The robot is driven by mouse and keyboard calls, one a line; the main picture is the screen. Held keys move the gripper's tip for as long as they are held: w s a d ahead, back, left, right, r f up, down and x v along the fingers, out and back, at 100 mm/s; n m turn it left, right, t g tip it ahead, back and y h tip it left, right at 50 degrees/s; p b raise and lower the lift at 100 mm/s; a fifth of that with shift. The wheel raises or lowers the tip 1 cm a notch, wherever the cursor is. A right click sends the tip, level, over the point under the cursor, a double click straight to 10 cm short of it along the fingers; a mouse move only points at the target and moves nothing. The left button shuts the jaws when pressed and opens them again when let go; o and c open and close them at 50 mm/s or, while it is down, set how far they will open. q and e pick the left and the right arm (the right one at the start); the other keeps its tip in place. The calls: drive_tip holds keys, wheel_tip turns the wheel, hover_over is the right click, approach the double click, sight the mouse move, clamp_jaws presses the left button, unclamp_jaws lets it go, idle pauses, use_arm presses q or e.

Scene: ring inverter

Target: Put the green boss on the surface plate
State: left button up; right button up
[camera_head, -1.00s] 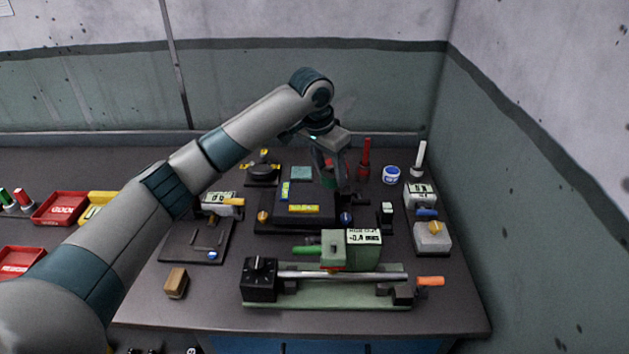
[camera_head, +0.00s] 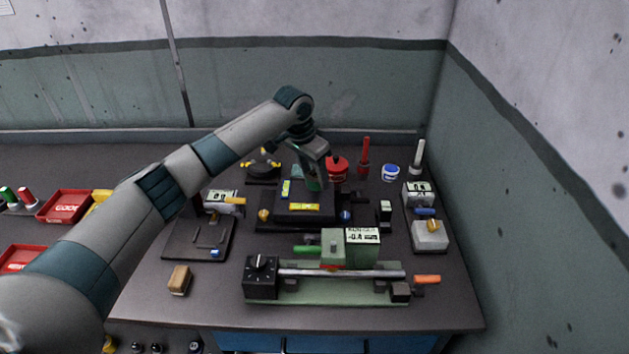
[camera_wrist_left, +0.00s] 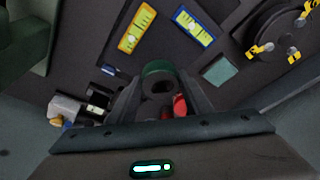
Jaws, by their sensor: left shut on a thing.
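My left gripper (camera_head: 314,184) is shut on the green boss (camera_head: 313,183), over the back right part of the black surface plate (camera_head: 275,210). In the left wrist view the boss (camera_wrist_left: 158,70) is a dark green ring-shaped piece with a dark hole, between the two fingers. I cannot tell whether it touches the plate. A yellow level (camera_head: 304,207) and a blue and yellow level (camera_head: 286,188) lie on the plate. My right gripper is not in view.
A red round object (camera_head: 337,167) stands right behind the gripper. A teal square block (camera_wrist_left: 219,70) lies near the levels. A green bench instrument (camera_head: 330,290) with a rod fills the front. A black round stand (camera_head: 263,170) is at back left.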

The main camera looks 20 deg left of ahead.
use_arm(q)
drive_tip(key=shift+f+p, duration=0.35)
drive_tip(key=shift+f, duration=0.85)
drive_tip(key=shift+f, duration=0.15)
drive_tip(key=o, duration=1.5)
drive_tip(key=b+v, duration=0.2)
drive_tip(key=v, duration=1)
drive_tip(key=shift+s+b, duration=0.1)
drive_tip(key=shift+b, duration=0.3)
